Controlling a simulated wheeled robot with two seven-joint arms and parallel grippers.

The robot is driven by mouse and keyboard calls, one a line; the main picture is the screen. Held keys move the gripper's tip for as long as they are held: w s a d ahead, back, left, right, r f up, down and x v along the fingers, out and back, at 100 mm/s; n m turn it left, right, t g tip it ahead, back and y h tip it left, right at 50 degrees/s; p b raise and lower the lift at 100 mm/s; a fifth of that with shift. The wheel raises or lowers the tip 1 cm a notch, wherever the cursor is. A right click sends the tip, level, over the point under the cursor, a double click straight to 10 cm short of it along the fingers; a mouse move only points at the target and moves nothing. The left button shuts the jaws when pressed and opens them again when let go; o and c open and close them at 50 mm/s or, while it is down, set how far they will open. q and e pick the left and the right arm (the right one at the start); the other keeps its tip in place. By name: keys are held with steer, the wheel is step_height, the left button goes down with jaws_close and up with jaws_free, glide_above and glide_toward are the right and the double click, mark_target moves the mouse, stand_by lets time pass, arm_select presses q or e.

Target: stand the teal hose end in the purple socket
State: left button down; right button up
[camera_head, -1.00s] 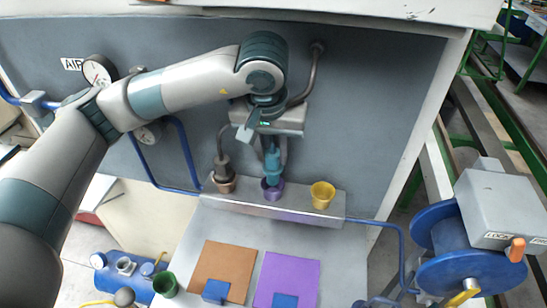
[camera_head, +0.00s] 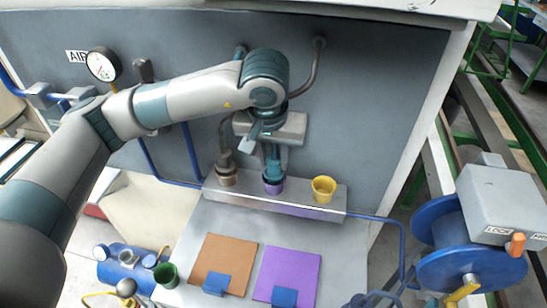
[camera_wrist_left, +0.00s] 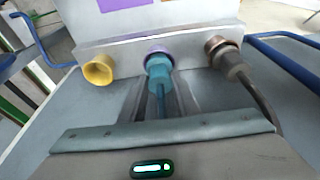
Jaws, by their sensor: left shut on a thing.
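The teal hose end (camera_head: 273,165) is upright at the purple socket (camera_head: 273,186), the middle one of three on a grey ledge. Its lower end appears to be inside the socket's rim. In the left wrist view the teal hose end (camera_wrist_left: 159,73) lines up with the purple socket (camera_wrist_left: 157,51), whose rim shows just beyond it. My left gripper (camera_head: 272,150) is above the socket and shut on the teal hose end. The gripper body partly hides the upper hose. How deep the end sits cannot be told. My right gripper is not in view.
A brown socket (camera_head: 226,177) holding a hose is close on the left, and an empty yellow socket (camera_head: 324,189) is on the right. Orange (camera_head: 229,257) and purple (camera_head: 290,270) mats lie in front. A blue reel (camera_head: 460,250) stands at the right.

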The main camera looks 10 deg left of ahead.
arm_select(q)
steer(key=shift+f+b, duration=0.25)
steer(key=shift+b, duration=0.05)
steer(key=c, duration=1.4)
jaws_free()
steer(key=shift+r, duration=0.1)
steer(key=shift+o, duration=0.2)
steer(key=shift+r, duration=0.1)
steer(key=shift+r+p, duration=0.5)
steer(key=shift+p, duration=0.5)
steer(key=v, duration=0.4)
steer(key=shift+r, duration=0.3)
steer(key=s+b, duration=0.2)
steer(key=s, duration=1)
steer(key=shift+b, duration=0.35)
steer(key=shift+s+d+f, duration=0.1)
steer(key=shift+s+d, duration=0.05)
steer(key=shift+s, duration=0.1)
